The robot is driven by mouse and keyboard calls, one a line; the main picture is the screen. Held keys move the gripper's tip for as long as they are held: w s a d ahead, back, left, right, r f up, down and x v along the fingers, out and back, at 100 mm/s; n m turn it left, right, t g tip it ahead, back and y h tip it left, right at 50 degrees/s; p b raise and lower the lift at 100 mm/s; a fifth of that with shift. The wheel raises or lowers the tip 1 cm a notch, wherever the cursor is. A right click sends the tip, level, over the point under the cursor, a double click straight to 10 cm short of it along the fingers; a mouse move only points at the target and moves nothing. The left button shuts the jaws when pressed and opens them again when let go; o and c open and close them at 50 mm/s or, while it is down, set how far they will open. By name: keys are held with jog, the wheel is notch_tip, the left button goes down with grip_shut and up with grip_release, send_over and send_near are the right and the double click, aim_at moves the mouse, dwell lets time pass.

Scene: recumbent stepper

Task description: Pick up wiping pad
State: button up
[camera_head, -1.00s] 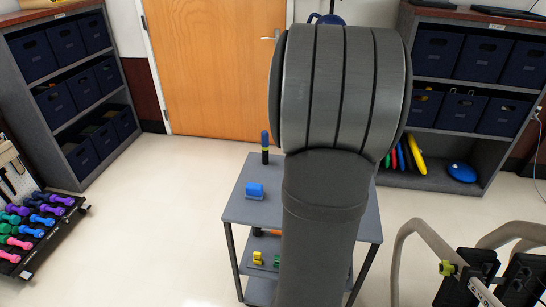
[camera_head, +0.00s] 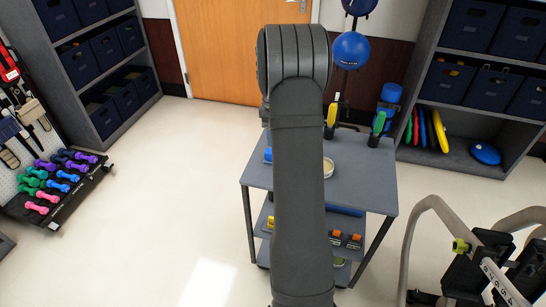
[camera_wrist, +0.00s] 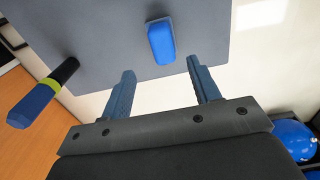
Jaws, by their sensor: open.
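The wiping pad appears to be the blue block (camera_wrist: 160,42) lying on the grey cart top (camera_wrist: 100,30). In the wrist view it lies just beyond my fingertips, roughly midway between them, with a clear gap. In the head view only a blue sliver of it (camera_head: 268,155) shows at the left of my arm. My gripper (camera_wrist: 160,68) is open and empty, its two blue-grey fingers apart. My arm hides the gripper in the head view.
A dark blue handle with a yellow band (camera_wrist: 42,95) stands left of my fingers. A round dish (camera_head: 328,167), a yellow-handled tool (camera_head: 332,118) and a green-handled tool (camera_head: 378,125) stand on the cart. A stepper (camera_head: 480,260) is at right.

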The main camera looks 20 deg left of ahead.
jog(key=f, duration=0.9)
jog(key=shift+s, duration=0.2)
jog(key=shift+c, duration=0.5)
jog(key=c, duration=1)
